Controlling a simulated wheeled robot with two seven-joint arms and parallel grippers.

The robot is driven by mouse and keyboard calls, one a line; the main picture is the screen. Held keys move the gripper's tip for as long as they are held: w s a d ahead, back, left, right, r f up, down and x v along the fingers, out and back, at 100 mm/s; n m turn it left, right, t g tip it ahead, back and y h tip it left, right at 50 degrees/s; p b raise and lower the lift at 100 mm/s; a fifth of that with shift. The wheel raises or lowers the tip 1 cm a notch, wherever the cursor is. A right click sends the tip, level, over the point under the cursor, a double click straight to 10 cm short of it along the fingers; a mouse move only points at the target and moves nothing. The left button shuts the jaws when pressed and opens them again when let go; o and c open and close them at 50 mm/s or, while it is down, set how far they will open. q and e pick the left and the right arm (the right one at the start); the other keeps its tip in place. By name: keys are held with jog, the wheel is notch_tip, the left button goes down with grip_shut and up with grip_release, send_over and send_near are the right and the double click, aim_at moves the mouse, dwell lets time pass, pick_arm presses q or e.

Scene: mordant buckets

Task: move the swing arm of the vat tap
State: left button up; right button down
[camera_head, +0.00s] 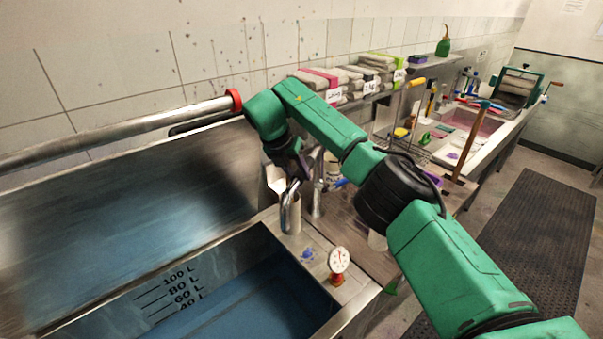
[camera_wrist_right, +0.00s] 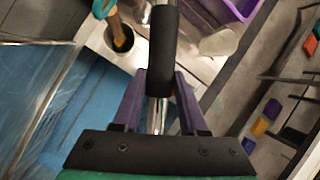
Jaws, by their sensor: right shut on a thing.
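The vat (camera_head: 262,232) is a steel basin with blue inside and litre marks on its wall. The vat tap's swing arm (camera_head: 291,194) is a bent chrome tube at the vat's back right corner. In the right wrist view the swing arm shows as a metal tube with a black sleeve (camera_wrist_right: 163,45). My right gripper (camera_head: 302,168) reaches down onto it from above, and its purple fingers (camera_wrist_right: 160,82) are shut on the tube, one on each side. The arm's lower end is partly hidden in the wrist view. My left gripper is out of view.
A horizontal pipe with a red end (camera_head: 235,101) runs behind the vat. Folded cloth stacks (camera_head: 345,83) lie on the shelf. A dark floor mat (camera_head: 520,240) lies clear.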

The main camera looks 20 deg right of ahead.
jog(key=shift+w+r, duration=0.1)
jog(key=shift+c, duration=2.2)
grip_release()
